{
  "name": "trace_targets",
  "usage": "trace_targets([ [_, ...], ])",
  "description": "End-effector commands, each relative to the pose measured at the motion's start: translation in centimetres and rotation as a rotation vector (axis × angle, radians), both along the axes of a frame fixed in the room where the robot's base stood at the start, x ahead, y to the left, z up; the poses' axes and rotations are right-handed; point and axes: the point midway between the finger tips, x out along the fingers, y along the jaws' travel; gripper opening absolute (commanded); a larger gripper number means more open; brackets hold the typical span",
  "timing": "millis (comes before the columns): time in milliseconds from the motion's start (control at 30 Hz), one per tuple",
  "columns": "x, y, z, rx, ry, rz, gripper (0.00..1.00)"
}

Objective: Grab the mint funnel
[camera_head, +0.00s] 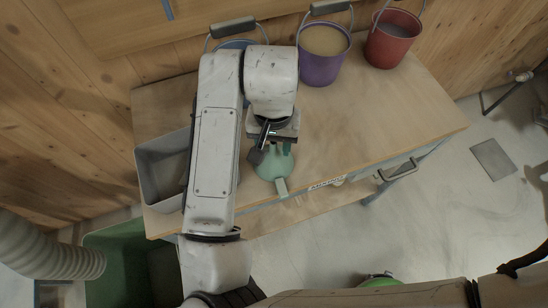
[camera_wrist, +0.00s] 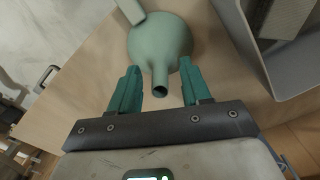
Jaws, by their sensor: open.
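The mint funnel (camera_head: 270,166) lies on the wooden table near its front edge, partly hidden by my arm in the head view. In the wrist view, the mint funnel (camera_wrist: 160,42) shows its round body, with its narrow spout pointing toward my gripper and a flat handle at the far side. My gripper (camera_wrist: 160,86) is open, with one teal finger on each side of the spout. The head view shows my gripper (camera_head: 273,150) just above the funnel's back part. I cannot tell whether the fingers touch it.
A grey bin (camera_head: 163,170) stands on the table at left and shows in the wrist view (camera_wrist: 270,75) at right. A purple bucket (camera_head: 322,65), a red bucket (camera_head: 391,45) and a blue bucket (camera_head: 236,44) stand along the back. The table's right part is clear.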

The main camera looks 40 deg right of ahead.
Motion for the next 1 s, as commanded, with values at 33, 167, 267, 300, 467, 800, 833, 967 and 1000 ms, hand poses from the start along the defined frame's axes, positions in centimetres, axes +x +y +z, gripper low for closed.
trace_targets([
  [33,0.01,0.02,-0.11,0.000,0.000,0.000,0.47],
  [167,0.01,0.00,-0.12,0.000,0.000,0.000,0.47],
  [267,0.01,0.00,-0.11,0.000,0.000,0.000,0.43],
  [300,0.01,0.00,-0.11,0.000,0.000,0.000,0.39],
  [467,0.01,-0.01,-0.10,0.000,0.000,0.000,0.23],
  [800,0.01,-0.01,-0.10,0.000,0.000,0.000,0.00],
  [833,0.01,-0.01,-0.10,0.000,0.000,0.000,0.00],
  [967,0.01,-0.01,-0.10,0.000,0.000,0.000,0.00],
  [1000,0.01,-0.01,-0.10,0.000,0.000,0.000,0.00],
])
